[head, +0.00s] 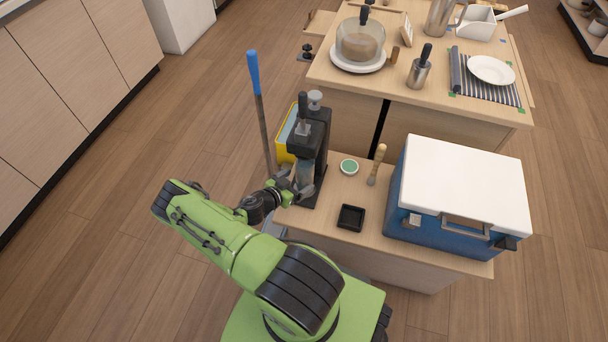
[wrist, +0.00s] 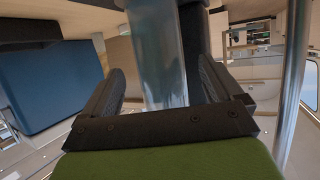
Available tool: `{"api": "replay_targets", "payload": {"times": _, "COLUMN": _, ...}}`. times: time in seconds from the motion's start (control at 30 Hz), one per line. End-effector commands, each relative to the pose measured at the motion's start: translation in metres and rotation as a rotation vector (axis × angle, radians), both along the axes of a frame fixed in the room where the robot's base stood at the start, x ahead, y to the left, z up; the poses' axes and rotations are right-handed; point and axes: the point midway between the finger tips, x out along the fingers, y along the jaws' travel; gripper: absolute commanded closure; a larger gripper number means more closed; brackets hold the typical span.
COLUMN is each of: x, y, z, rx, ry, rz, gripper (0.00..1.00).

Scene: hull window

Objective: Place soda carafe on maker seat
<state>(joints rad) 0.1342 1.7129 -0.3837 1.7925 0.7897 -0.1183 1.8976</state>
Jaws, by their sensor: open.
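The soda maker (head: 318,133) is a tall black machine at the left end of the low wooden counter. The clear soda carafe (head: 305,171) stands upright under its head, partly hidden by my gripper; I cannot tell whether it sits fully on the seat. My gripper (head: 294,190) is at the maker's lower front left. In the wrist view the carafe (wrist: 158,50) is a transparent cylinder between the two spread fingers of my gripper (wrist: 163,80). The fingers are open, with a visible gap on the left side. The seat itself is hidden.
A blue cooler with a white lid (head: 455,195) fills the counter's right side. A black tray (head: 351,217), a green-topped round tin (head: 349,167) and a wooden-handled brush (head: 377,164) lie between. A blue-handled pole (head: 256,95) stands left of the maker.

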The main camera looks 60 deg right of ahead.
Motion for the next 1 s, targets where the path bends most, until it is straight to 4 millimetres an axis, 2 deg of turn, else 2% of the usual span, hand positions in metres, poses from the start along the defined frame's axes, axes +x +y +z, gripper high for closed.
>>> {"api": "replay_targets", "payload": {"times": 0.03, "x": 0.004, "y": 0.014, "z": 0.010, "rx": 0.001, "ry": 0.002, "rz": 0.005, "gripper": 0.07}}
{"api": "replay_targets", "payload": {"times": 0.1, "x": 0.008, "y": 0.030, "z": 0.016, "rx": 0.001, "ry": 0.001, "rz": 0.004, "gripper": 0.07}}
{"api": "replay_targets", "payload": {"times": 0.23, "x": 0.013, "y": 0.052, "z": 0.025, "rx": 0.001, "ry": 0.001, "rz": 0.003, "gripper": 0.07}}
{"api": "replay_targets", "payload": {"times": 0.33, "x": 0.015, "y": 0.061, "z": 0.028, "rx": -0.001, "ry": 0.000, "rz": 0.001, "gripper": 0.07}}
{"api": "replay_targets", "payload": {"times": 0.53, "x": 0.015, "y": 0.063, "z": 0.028, "rx": 0.000, "ry": 0.000, "rz": 0.000, "gripper": 0.07}}
{"api": "replay_targets", "payload": {"times": 0.63, "x": 0.025, "y": 0.068, "z": 0.037, "rx": 0.025, "ry": -0.002, "rz": -0.010, "gripper": 0.07}}
{"api": "replay_targets", "payload": {"times": 0.77, "x": 0.054, "y": 0.089, "z": 0.073, "rx": 0.146, "ry": 0.012, "rz": -0.031, "gripper": 0.07}}
{"api": "replay_targets", "payload": {"times": 0.87, "x": 0.077, "y": 0.115, "z": 0.111, "rx": 0.289, "ry": 0.036, "rz": -0.014, "gripper": 0.07}}
{"api": "replay_targets", "payload": {"times": 1.0, "x": 0.101, "y": 0.158, "z": 0.175, "rx": 0.516, "ry": 0.070, "rz": 0.098, "gripper": 0.07}}
